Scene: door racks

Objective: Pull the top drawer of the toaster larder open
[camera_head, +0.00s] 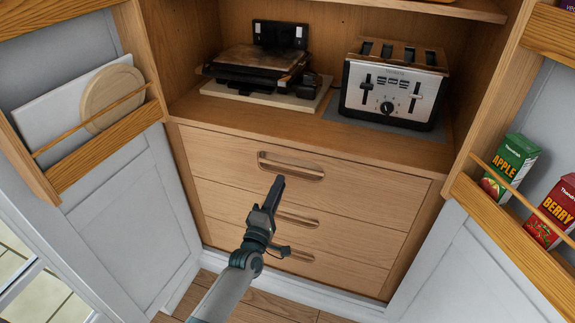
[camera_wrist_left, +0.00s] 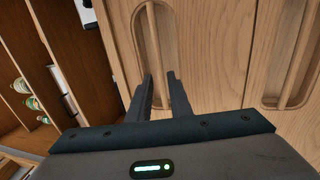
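The toaster larder's top drawer (camera_head: 215,149) is a wooden front, flush with the cabinet and shut. Its long recessed wooden handle (camera_head: 291,166) is near the middle; the handle also shows upright in the left wrist view (camera_wrist_left: 147,40). My left gripper (camera_head: 279,180) is just in front of the top drawer, its tips a little below the handle in the head view. My right gripper is not in view.
Two lower drawers have similar handles (camera_head: 297,219). A toaster (camera_head: 392,85) and a dark sandwich press (camera_head: 255,70) stand on the counter above. Open doors flank the larder, with a round board (camera_head: 111,97) left and cartons (camera_head: 511,167) right.

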